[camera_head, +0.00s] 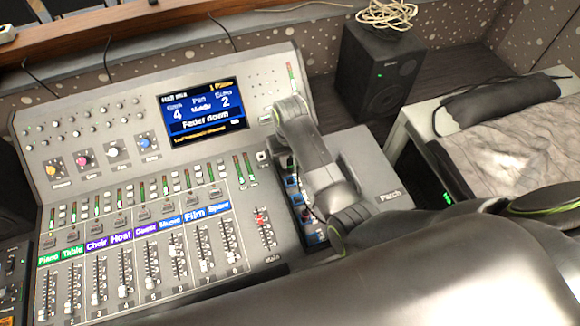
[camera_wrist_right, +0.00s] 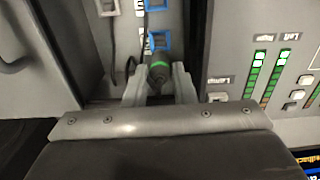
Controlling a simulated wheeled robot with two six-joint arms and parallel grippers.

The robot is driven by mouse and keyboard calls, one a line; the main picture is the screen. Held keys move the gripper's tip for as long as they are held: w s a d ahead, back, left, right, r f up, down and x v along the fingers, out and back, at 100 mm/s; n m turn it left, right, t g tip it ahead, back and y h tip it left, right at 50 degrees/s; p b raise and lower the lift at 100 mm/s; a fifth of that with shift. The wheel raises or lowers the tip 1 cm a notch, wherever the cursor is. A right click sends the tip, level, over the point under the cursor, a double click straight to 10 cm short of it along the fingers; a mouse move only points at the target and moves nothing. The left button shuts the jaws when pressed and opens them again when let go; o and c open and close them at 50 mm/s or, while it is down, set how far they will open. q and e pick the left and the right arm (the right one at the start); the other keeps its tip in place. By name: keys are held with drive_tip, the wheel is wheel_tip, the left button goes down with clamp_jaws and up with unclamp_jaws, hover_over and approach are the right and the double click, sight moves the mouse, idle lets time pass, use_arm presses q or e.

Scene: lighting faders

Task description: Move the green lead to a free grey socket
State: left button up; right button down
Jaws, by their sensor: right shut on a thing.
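A blue-framed socket (camera_wrist_right: 160,41) is just beyond the plug, with another blue one at the top edge. A grey socket (camera_wrist_right: 107,8) shows at upper left. In the head view my right arm covers much of the patch box (camera_head: 375,180), and the fingertips and plug are hidden. My left gripper is out of view.
The mixing desk (camera_head: 110,190), with faders, knobs and a lit screen (camera_head: 203,112), fills the left. A black speaker (camera_head: 378,70) with a coiled cable (camera_head: 387,13) on top stands behind. A dark cable runs beside the sockets in the wrist view.

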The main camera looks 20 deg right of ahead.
sight(290, 161)
wheel_tip(290, 161, up, 2)
drive_tip(key=shift+r, duration=0.9)
drive_tip(key=shift+r+p, duration=1.35)
drive_tip(key=shift+p, duration=0.9)
drive_tip(key=shift+f, duration=0.1)
